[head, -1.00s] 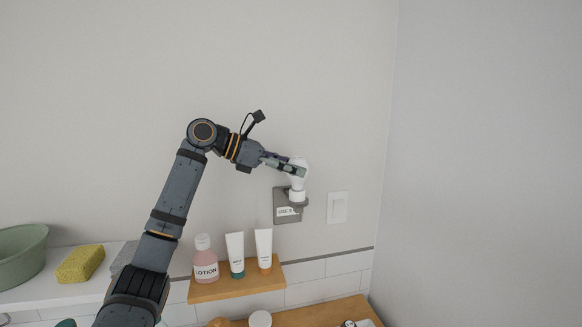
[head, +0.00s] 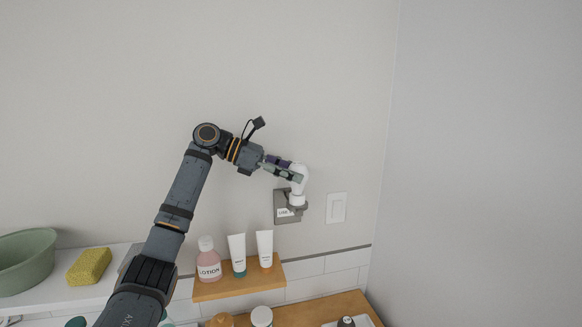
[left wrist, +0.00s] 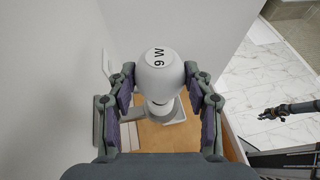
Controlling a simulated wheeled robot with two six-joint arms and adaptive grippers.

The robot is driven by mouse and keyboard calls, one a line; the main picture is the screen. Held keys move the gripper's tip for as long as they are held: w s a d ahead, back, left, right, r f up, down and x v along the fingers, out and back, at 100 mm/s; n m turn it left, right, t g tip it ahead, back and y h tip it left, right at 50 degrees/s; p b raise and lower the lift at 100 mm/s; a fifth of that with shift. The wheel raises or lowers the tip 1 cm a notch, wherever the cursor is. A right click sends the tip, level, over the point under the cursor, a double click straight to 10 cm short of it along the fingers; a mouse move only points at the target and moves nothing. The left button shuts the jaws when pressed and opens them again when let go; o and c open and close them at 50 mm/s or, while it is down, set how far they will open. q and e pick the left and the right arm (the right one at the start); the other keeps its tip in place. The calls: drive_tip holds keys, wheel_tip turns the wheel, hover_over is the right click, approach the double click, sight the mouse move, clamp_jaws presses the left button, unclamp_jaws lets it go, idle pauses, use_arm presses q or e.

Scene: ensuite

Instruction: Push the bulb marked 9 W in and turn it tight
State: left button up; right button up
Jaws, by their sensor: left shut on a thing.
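The white bulb (head: 299,180) stands upright, base down, at the grey wall holder (head: 287,218) in the head view. In the left wrist view the bulb (left wrist: 158,78) shows "9 W" on its top, and its neck goes down to the holder (left wrist: 130,115). I cannot tell how deep its base sits. My left gripper (head: 288,172) is shut on the bulb, with a finger on each side of it in the left wrist view (left wrist: 160,88). My right gripper (left wrist: 272,113) is small and far off at the right of the wrist view, away from the bulb.
A light switch (head: 336,208) is right of the holder. Below, a wooden shelf (head: 240,288) bears a lotion bottle (head: 208,262) and two tubes (head: 237,252). A sponge (head: 89,266) and green basin (head: 26,262) are at left. The wall above is clear.

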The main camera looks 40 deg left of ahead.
use_arm(q)
drive_tip(key=shift+a+m+g+h+p, duration=0.1)
drive_tip(key=shift+m+g+h+p, duration=0.2)
drive_tip(key=shift+m+g+p, duration=0.5)
drive_tip(key=shift+w+f+p, duration=0.1)
drive_tip(key=shift+p, duration=0.25)
drive_tip(key=o, duration=1.2)
drive_tip(key=shift+w, duration=0.1)
